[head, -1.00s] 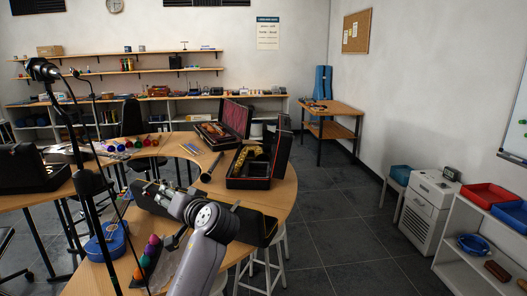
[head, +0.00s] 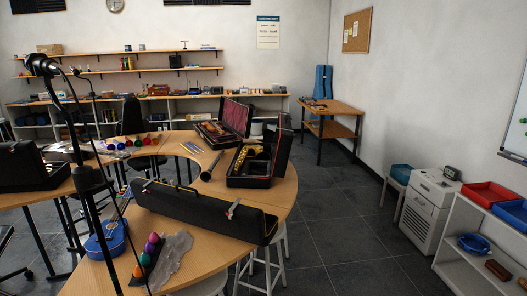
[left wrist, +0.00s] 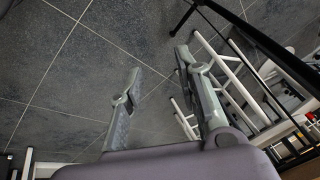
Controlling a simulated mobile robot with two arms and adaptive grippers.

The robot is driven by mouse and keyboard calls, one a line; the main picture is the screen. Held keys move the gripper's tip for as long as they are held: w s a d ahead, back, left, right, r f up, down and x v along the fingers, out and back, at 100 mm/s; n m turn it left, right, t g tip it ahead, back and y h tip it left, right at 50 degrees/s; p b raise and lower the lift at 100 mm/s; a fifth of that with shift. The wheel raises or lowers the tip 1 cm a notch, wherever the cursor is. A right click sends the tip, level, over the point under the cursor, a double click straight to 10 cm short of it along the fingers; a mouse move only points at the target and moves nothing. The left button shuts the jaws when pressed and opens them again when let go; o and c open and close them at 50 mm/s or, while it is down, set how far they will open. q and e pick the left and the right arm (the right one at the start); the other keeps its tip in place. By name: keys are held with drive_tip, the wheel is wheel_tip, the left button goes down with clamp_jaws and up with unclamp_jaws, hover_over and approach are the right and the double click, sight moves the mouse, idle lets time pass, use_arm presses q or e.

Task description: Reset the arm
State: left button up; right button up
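My left gripper (left wrist: 160,62) shows in the left wrist view, its two grey fingers spread apart. It is open, with only dark tiled floor (left wrist: 70,65) seen between and behind the fingers. Nothing is held in it. Neither gripper shows in the head view, and my right gripper is in no view.
A long black case (head: 200,209) lies closed on the curved wooden table (head: 215,282). An open case (head: 250,181) holds a golden instrument. A blue ukulele-like instrument (head: 108,245) and coloured eggs lie nearby. A microphone stand (head: 84,180) rises at left. White stool legs (left wrist: 228,85) are near my left gripper.

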use_arm(q)
drive_tip(key=s+a+f+g, duration=0.1)
drive_tip(key=s+f, duration=0.2)
drive_tip(key=s, duration=0.7)
drive_tip(key=s+a+f+n+g, duration=0.1)
drive_tip(key=s+f, duration=0.3)
drive_tip(key=s, duration=0.7)
drive_tip(key=s+a+f+n+g+h, duration=0.1)
drive_tip(key=s+f, duration=0.2)
drive_tip(key=s, duration=0.8)
drive_tip(key=shift+f, duration=0.25)
